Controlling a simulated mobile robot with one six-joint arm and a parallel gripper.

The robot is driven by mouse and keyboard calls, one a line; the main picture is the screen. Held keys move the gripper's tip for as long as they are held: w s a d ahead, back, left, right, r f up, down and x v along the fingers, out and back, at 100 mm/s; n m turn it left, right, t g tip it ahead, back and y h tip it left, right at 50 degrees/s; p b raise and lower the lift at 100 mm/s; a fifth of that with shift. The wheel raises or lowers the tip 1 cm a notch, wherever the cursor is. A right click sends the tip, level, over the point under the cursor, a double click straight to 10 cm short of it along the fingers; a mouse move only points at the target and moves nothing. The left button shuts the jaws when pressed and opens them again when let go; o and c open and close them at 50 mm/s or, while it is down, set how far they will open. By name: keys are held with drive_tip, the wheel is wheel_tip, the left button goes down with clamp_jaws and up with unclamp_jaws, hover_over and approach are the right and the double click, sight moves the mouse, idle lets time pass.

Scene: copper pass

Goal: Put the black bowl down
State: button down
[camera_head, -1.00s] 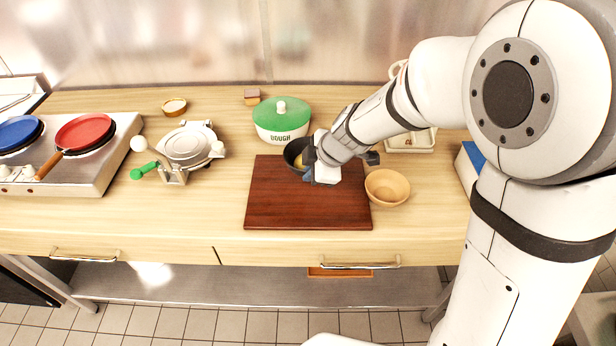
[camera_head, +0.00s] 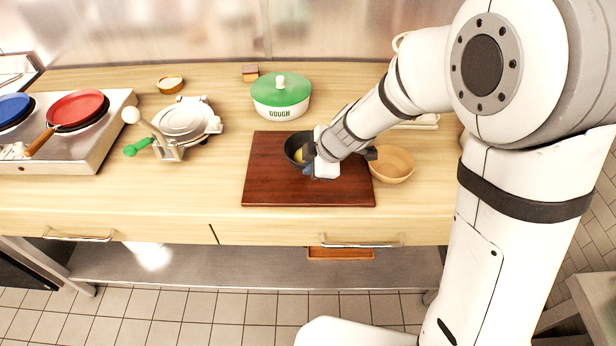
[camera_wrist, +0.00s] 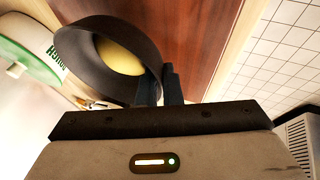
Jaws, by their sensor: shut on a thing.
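The black bowl (camera_head: 292,147) is over the upper part of the dark red-brown cutting board (camera_head: 270,185). Something yellow (camera_head: 299,155) lies inside it. In the wrist view the black bowl (camera_wrist: 88,62) fills the upper left, with a smooth yellow ball-like thing (camera_wrist: 120,57) in it. My gripper (camera_head: 312,158) is shut on the bowl's rim; its two fingers (camera_wrist: 160,88) also show in the wrist view. The wrist view is tilted, and I cannot tell whether the bowl touches the board.
A tan wooden bowl (camera_head: 392,165) stands just right of the board. A green-lidded dough pot (camera_head: 281,96) is behind it. A metal press (camera_head: 184,122) with a green handle and a stove with red (camera_head: 78,108) and blue pans are left. The board's front is clear.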

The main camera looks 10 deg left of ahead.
wheel_tip(320, 180, down, 3)
drive_tip(key=shift+f+b, duration=0.15)
drive_tip(key=shift+b, duration=0.65)
drive_tip(key=c, duration=2.1)
unclamp_jaws()
drive_tip(key=o, duration=0.5)
